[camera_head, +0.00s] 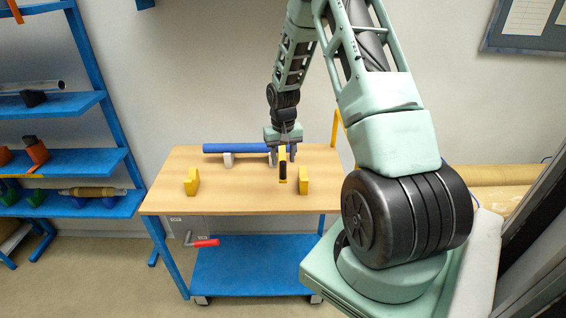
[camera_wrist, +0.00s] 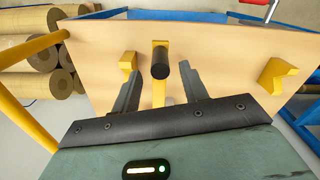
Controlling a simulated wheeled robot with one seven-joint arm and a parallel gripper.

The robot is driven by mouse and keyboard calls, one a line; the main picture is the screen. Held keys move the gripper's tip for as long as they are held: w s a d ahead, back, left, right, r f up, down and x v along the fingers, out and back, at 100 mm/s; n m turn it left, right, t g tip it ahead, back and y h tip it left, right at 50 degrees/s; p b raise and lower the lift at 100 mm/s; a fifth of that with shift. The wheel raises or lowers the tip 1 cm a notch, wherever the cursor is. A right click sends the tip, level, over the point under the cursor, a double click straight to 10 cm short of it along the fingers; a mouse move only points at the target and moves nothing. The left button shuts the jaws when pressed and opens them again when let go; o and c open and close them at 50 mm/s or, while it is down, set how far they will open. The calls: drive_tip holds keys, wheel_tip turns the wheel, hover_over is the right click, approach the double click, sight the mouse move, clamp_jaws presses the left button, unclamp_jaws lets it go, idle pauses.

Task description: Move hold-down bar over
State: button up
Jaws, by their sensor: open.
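The yellow hold-down bar (camera_head: 283,178) with a black cylindrical handle (camera_head: 283,170) is at the middle of the wooden table. In the wrist view, the yellow bar (camera_wrist: 159,92) runs between my fingers, and its black handle (camera_wrist: 160,62) points up toward the camera. My gripper (camera_head: 282,157) hangs over the table with its fingers pointing down. In the wrist view, my gripper (camera_wrist: 160,70) is open, with one finger on each side of the bar and handle. No contact is visible. Part of the bar is hidden behind my gripper.
The table (camera_head: 230,206) carries a blue tube (camera_head: 233,148) on pale supports and two yellow blocks (camera_head: 191,181) (camera_head: 304,180). A red-handled crank (camera_head: 205,243) sticks out in front. Blue shelves (camera_head: 70,162) stand left; brown rolls (camera_head: 500,175) lie right.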

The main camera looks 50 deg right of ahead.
sight(282, 163)
drive_tip(key=shift+f+p, duration=0.4)
drive_tip(key=shift+f, duration=1.6)
drive_tip(key=shift+a, duration=0.1)
clamp_jaws()
